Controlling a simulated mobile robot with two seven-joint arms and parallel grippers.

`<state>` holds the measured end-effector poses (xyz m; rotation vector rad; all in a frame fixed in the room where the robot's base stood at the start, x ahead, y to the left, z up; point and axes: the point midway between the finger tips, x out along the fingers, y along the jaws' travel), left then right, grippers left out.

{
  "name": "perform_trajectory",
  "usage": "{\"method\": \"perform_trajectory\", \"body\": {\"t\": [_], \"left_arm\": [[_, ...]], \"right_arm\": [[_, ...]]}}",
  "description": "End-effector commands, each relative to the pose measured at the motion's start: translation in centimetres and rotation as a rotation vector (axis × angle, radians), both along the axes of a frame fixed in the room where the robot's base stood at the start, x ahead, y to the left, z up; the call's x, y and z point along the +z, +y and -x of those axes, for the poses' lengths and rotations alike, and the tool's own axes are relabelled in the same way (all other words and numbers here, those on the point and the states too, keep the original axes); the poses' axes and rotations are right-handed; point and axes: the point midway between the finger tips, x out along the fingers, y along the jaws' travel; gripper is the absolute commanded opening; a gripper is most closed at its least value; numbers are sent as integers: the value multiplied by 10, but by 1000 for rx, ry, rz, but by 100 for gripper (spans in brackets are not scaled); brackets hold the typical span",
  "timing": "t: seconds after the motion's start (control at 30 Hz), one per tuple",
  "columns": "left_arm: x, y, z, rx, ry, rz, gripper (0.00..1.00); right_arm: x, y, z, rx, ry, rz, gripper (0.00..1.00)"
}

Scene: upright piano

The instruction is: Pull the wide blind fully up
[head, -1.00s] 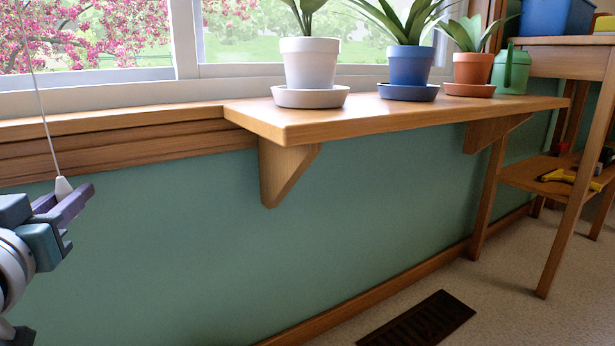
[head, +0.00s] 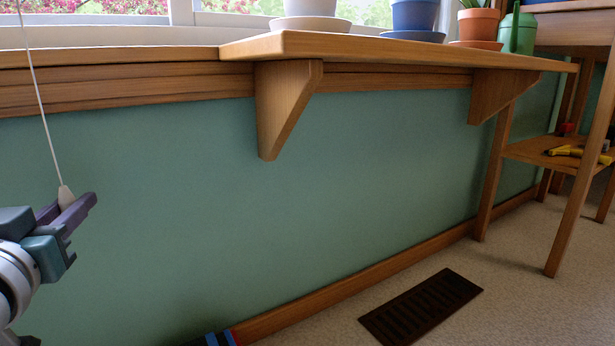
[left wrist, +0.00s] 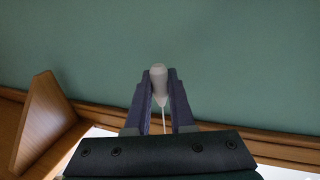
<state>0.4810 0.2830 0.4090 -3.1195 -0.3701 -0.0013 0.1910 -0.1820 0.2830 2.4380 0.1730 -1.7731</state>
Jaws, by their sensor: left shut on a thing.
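A thin white cord (head: 37,95) comes down from above the top edge of the head view, in front of the window and sill. A small pale tapered pull (head: 65,195) is at its lower end. My left gripper (head: 74,210) is at the lower left, shut on the pull, with the cord taut above it. In the left wrist view the pull (left wrist: 158,78) sits between the two purple fingers (left wrist: 160,92), and the cord runs away from it. The blind itself is out of view. My right gripper is not in view.
A wooden shelf (head: 400,50) with several potted plants juts from the wall right of the cord, on brackets (head: 285,105). A wooden stand (head: 545,152) is at the far right. A dark floor vent (head: 420,305) lies below. The green wall is bare near my gripper.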

Motion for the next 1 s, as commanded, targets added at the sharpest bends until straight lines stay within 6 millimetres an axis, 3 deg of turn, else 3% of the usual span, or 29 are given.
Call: {"method": "perform_trajectory", "body": {"t": [0.03, 0.1, 0.5, 1.0], "left_arm": [[-20, 0, 1, 2, 7, 4, 0], [-33, 0, 1, 3, 8, 4, 0], [-81, 1, 0, 3, 9, 4, 0], [-84, 0, 1, 2, 7, 2, 0]], "right_arm": [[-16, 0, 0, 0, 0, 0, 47], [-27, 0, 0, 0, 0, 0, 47], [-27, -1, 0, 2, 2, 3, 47], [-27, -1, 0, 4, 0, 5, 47]]}}
